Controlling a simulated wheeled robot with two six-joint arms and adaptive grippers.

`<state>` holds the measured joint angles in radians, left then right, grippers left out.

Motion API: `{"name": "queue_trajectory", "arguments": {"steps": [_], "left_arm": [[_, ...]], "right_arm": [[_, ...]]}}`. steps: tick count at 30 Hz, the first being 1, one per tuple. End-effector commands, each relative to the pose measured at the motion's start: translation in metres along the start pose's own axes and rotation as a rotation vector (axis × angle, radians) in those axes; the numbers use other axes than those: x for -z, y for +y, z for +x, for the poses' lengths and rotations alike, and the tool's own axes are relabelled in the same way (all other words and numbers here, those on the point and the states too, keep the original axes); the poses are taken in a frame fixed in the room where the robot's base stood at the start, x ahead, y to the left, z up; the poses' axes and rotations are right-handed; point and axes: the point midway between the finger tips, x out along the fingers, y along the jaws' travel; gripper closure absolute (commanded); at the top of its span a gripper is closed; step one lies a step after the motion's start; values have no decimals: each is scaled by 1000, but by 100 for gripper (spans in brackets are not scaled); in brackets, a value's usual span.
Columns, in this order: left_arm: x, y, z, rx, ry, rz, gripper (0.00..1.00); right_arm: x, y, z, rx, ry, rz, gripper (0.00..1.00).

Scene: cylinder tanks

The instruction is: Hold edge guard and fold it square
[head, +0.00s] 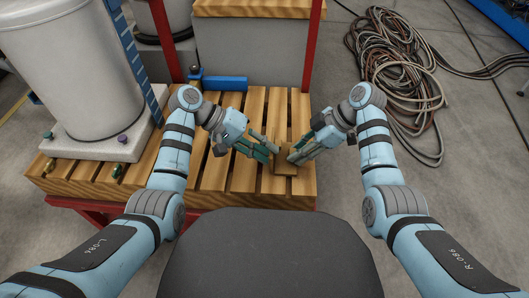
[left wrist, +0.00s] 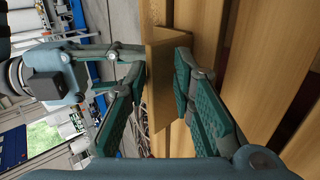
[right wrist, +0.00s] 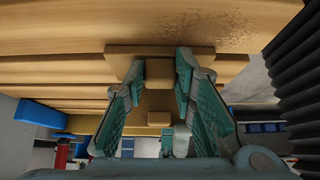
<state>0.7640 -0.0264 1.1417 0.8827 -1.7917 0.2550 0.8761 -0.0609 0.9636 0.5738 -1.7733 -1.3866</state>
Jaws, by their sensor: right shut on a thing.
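The edge guard (head: 286,168) is a brown folded piece on the front part of the slatted wooden pallet, between my two grippers. In the left wrist view, the guard (left wrist: 158,85) shows as upright and flat faces meeting at a bend. My left gripper (head: 268,151) comes in from the left. Its green-padded fingers (left wrist: 160,75) stand apart with the guard's panel between them. My right gripper (head: 296,156) comes from the right and is shut on the guard. In the right wrist view, part of the guard (right wrist: 159,72) shows between the fingers. Its full outline is partly hidden.
A large white tank (head: 85,75) stands on the left of the pallet (head: 215,180). A blue block (head: 225,83) and a grey box with a wooden top (head: 255,50) are behind. Red posts rise there. Coiled hoses (head: 400,80) lie on the floor at the right.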

Motion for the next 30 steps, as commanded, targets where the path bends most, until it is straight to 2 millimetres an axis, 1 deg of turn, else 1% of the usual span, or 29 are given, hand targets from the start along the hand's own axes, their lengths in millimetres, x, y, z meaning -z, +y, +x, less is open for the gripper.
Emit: {"name": "queue_trajectory", "arguments": {"steps": [1, 2, 10, 12, 14, 24, 27, 30], "left_arm": [[0, 0, 0, -1, 0, 0, 64], [0, 0, 0, -1, 0, 0, 60], [0, 0, 0, -2, 1, 0, 60], [0, 0, -3, -2, 1, 0, 60], [1, 0, -8, -3, 2, 1, 60], [1, -1, -49, -1, 3, 1, 60], [0, 0, -57, -2, 1, 0, 60], [0, 0, -60, -2, 1, 0, 60]], "right_arm": [[-1, 0, 0, 1, -1, 1, 96], [-1, 0, 0, 1, -1, 1, 96], [0, 0, 0, 0, -1, 1, 96], [0, 0, 0, 0, -1, 0, 96], [0, 0, 0, 0, -1, 0, 96], [0, 0, 0, -1, -1, 0, 96], [0, 0, 0, -1, -1, 0, 96], [0, 0, 0, -1, -1, 0, 96]]}}
